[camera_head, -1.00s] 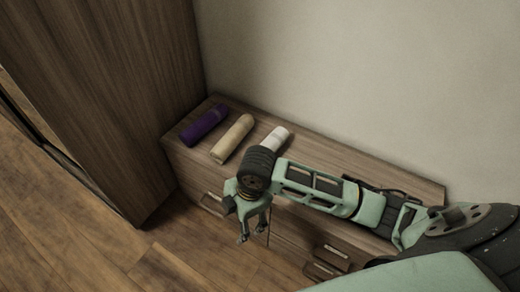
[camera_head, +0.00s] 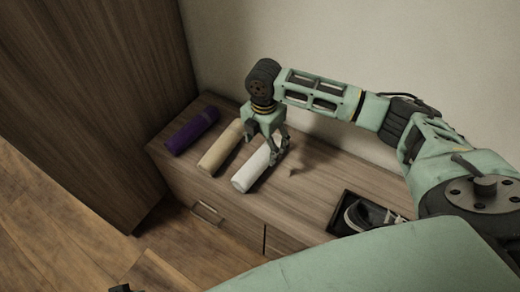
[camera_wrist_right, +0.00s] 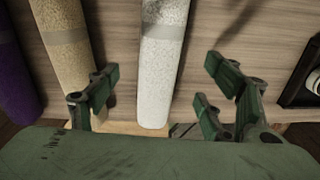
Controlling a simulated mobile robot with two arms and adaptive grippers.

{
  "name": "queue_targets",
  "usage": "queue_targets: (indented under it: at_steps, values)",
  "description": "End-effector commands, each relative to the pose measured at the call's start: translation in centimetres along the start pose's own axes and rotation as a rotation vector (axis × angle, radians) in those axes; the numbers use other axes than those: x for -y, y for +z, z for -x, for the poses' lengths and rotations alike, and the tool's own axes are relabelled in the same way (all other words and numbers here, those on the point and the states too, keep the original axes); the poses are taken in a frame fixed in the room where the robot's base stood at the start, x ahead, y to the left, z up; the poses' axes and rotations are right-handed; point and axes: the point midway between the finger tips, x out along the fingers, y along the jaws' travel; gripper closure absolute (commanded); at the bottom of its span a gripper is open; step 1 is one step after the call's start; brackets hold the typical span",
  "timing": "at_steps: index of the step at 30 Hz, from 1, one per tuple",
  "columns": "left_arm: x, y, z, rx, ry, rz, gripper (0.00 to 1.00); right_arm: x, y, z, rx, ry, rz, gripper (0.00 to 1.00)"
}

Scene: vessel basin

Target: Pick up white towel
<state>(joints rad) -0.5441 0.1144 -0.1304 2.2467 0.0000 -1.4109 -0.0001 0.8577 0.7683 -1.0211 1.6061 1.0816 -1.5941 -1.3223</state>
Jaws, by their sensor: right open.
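The white towel (camera_head: 252,168) is rolled up and lies on the wooden cabinet top, rightmost of three rolls. It also shows in the right wrist view (camera_wrist_right: 162,60), with a pale grey band around it. My right gripper (camera_head: 267,152) is over the white towel, pointing down, and partly covers it. In the right wrist view my right gripper (camera_wrist_right: 158,100) is open, with fingers on both sides of the towel and gaps between. I cannot tell its exact height over the cabinet top.
A beige roll (camera_head: 219,148) lies close left of the white one, and a purple roll (camera_head: 192,130) farther left. A dark open box (camera_head: 345,212) holding something stands to the right. The wall is behind; a tall wooden cabinet (camera_head: 100,90) stands at the left.

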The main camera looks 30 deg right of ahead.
Motion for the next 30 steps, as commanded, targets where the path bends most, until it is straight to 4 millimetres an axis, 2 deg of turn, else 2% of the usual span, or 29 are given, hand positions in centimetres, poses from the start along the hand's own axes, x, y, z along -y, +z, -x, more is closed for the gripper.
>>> queue_targets:
  at_steps: [3,11,15,21,28,30]
  values:
    - [0.1,-0.1,1.2,-0.009,-0.002,0.001,0.60,0.1,-0.1,-1.6,0.000,-0.003,0.002,0.26]
    - [0.2,-0.2,3.5,-0.021,-0.004,0.002,0.60,-0.1,-0.4,-3.4,0.000,-0.003,0.000,0.26]
    - [0.2,0.0,5.0,-0.031,-0.006,0.003,0.60,-0.4,-1.0,-5.7,-0.001,-0.002,0.001,0.26]
    - [0.2,0.1,4.5,-0.028,-0.006,0.003,0.60,-0.4,-0.8,-7.3,0.002,-0.001,0.001,0.26]
    - [0.2,0.1,4.5,-0.028,-0.006,0.003,0.60,-0.4,-0.8,-7.3,0.001,-0.001,0.001,0.26]
    - [0.2,0.1,4.5,-0.028,-0.006,0.003,0.60,-0.4,-0.8,-7.3,0.001,-0.001,0.001,0.33]
